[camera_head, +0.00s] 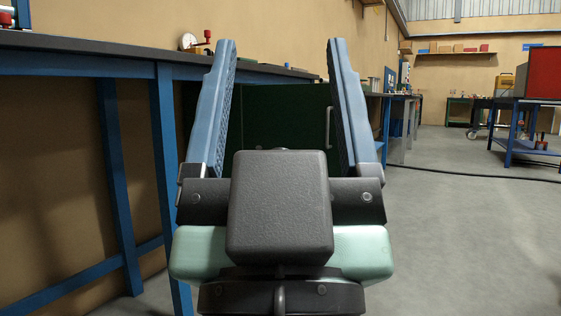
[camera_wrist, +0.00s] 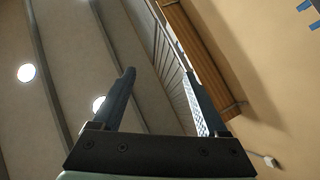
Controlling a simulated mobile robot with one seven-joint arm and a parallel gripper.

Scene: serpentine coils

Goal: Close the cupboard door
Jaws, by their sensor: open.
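A dark green cupboard door (camera_head: 285,112) shows in the head view, between and behind my gripper's fingers. It has a pale vertical handle (camera_head: 328,127) near its right side. From this angle I cannot tell how far the door stands open, and my gripper hides its lower part. My gripper (camera_head: 280,52) is raised in front of the head camera, with its two blue fingers wide apart and nothing between them. In the wrist view my gripper (camera_wrist: 158,80) points up toward the ceiling, and the cupboard is not seen there.
A long dark-topped workbench (camera_head: 100,48) with blue legs runs along the left wall. A blue table with a red box (camera_head: 543,74) stands at the far right. A black cable (camera_head: 470,173) crosses the grey floor. The floor at the right is mostly clear.

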